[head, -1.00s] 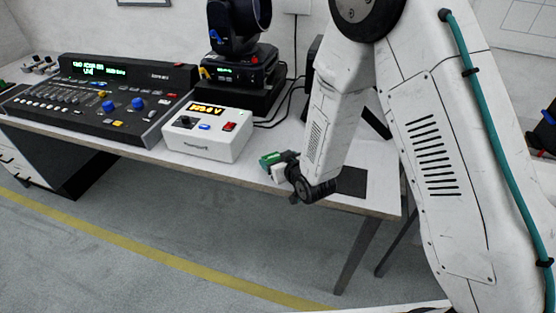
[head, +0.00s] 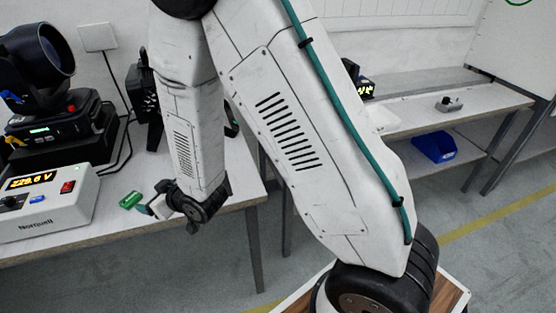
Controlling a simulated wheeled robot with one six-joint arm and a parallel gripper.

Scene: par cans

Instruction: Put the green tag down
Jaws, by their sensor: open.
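The green tag (head: 131,200) shows as a small green piece at the right front part of the white table, just right of the white power box. It appears to lie on the tabletop. My gripper (head: 150,203) is low over the table, just right of the tag, with its jaws open. A narrow light gap seems to show between tag and jaws, but whether they touch is hard to tell. My wrist hides part of the fingers.
The white power box (head: 42,208) with a lit display stands left of the tag. Behind it is a moving-head lamp (head: 40,80) on a black base. The table's front edge is close. A second bench (head: 455,104) with a blue bin (head: 435,147) below stands right.

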